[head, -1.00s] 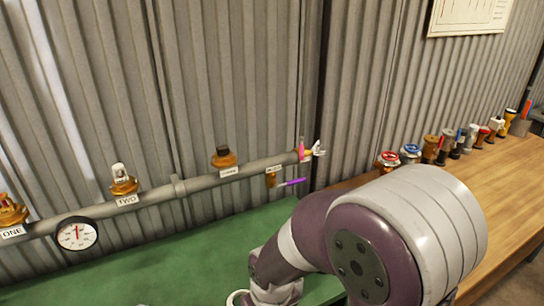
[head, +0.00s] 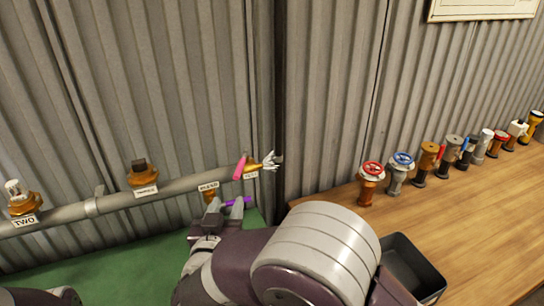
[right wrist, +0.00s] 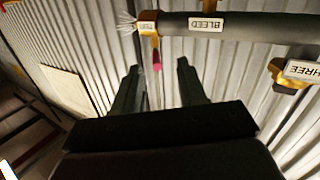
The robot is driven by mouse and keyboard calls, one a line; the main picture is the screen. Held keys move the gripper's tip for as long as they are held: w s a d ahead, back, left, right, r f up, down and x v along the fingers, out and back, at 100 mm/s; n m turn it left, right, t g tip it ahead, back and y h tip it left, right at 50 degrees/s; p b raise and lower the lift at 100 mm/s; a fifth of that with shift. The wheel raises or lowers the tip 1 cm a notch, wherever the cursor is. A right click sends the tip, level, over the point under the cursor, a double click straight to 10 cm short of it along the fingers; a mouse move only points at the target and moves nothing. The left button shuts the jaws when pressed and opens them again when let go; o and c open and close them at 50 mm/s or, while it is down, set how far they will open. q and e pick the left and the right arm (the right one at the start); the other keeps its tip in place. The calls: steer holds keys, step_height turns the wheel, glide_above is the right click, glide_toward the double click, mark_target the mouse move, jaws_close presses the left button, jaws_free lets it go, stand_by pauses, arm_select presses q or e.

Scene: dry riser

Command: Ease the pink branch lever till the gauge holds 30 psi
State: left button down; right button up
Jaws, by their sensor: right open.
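The pink lever (head: 240,168) stands on a brass fitting at the right end of the grey pipe (head: 120,200), tilted slightly from upright. In the right wrist view the lever (right wrist: 157,58) appears between and beyond my fingertips, apart from them. My right gripper (right wrist: 158,68) is open and empty. In the head view my right gripper (head: 208,222) is partly hidden by my arm, below the pipe end. The gauge and my left gripper are out of view.
A white, spray-like shape (head: 270,161) fans out from the pipe's end. Brass outlets marked TWO (head: 24,198) and THREE (head: 143,174) sit on the pipe. Several valves (head: 371,184) line the wooden bench (head: 470,225), with a dark tray (head: 415,272) in front.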

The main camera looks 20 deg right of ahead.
mark_target(242, 161)
steer(key=shift+h, duration=0.8)
steer(key=x, duration=0.3)
steer(key=r+p+x, duration=0.1)
steer(key=x, duration=0.2)
steer(key=r+x, duration=0.1)
steer(key=x, duration=0.2)
steer(key=shift+w+d+r, duration=0.1)
steer(key=shift+w+d, duration=0.1)
steer(key=shift+w, duration=0.15)
steer(key=shift+w+d, duration=0.1)
steer(key=shift+w, duration=0.3)
steer(key=shift+w+d, duration=0.35)
steer(key=shift+w, duration=0.05)
steer(key=shift+a, duration=0.1)
steer(key=shift+c, duration=0.9)
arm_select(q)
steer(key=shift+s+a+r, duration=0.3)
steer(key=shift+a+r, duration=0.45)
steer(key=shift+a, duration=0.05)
arm_select(e)
steer(key=shift+s, duration=0.1)
jaws_close()
